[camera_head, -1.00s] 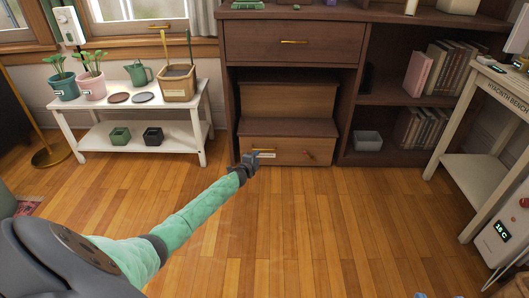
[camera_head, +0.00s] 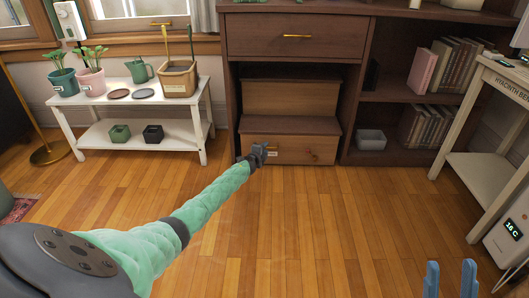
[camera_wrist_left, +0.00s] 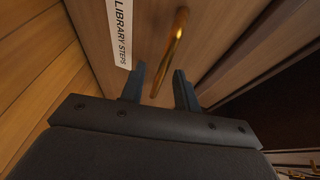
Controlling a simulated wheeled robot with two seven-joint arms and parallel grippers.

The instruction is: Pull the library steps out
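The wooden library steps (camera_head: 309,150) stand in the bay under the drawer of the dark cabinet, with two stepped levels showing. In the left wrist view a white "LIBRARY STEPS" label (camera_wrist_left: 120,30) and a brass bar handle (camera_wrist_left: 174,45) show on their front. My left gripper (camera_head: 262,150) is at the lower front of the steps. Its two fingers (camera_wrist_left: 160,80) are apart, and the near end of the handle appears between them; contact cannot be told. My right gripper (camera_head: 450,264) shows two blue fingers apart and empty at the bottom right, far from the steps.
A white plant bench (camera_head: 130,128) stands at the left. Shelves with books (camera_head: 425,126) and a grey bin (camera_head: 370,139) are right of the steps. A pale side table (camera_head: 470,168) and a white heater (camera_head: 505,240) stand at the right. The wooden floor (camera_head: 310,220) before the steps is clear.

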